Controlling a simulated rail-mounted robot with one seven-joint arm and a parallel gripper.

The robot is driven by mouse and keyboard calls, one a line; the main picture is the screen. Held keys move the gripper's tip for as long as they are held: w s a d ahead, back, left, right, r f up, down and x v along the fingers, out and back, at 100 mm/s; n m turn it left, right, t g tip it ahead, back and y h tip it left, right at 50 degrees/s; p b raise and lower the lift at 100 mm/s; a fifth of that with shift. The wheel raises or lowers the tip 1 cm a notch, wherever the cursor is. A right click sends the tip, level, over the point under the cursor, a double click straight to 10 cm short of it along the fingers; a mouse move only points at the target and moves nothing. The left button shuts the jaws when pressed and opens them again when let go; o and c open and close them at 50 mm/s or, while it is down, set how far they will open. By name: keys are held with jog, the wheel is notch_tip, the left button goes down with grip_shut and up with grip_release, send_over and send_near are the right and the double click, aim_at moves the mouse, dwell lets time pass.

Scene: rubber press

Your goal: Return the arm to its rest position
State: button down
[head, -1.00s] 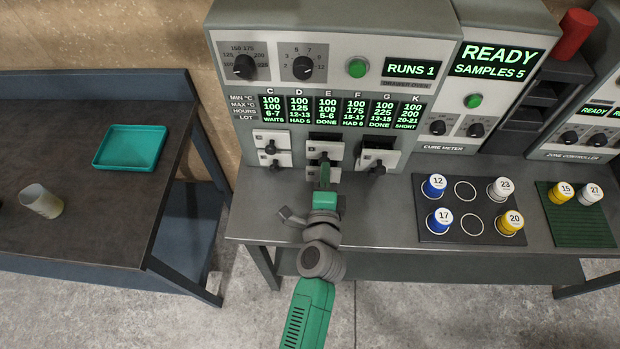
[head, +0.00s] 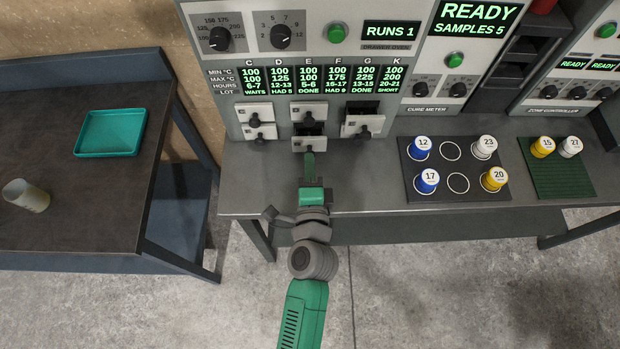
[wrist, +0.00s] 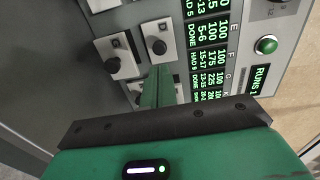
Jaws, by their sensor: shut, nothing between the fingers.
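My gripper (head: 310,163) is shut and empty. In the head view it points at the drawer oven (head: 280,90), just in front of the middle drawer column. The lower middle drawer (head: 308,144) stands a little forward, with a dark gap above it. In the wrist view my gripper (wrist: 155,88) reaches up as one green bar toward the drawer fronts (wrist: 121,58). Whether the fingertips touch a drawer front cannot be told.
A dark mat (head: 416,189) on the bench bears several numbered sample cups; a green ribbed mat (head: 575,190) bears two more. The side table (head: 90,200) at left holds a teal tray (head: 110,152) and a beige cup (head: 26,195). The bench front (head: 375,200) is clear.

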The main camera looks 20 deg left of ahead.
jog(key=v, duration=0.5)
jog(key=shift+s+r, duration=0.1)
jog(key=shift+s, duration=0.05)
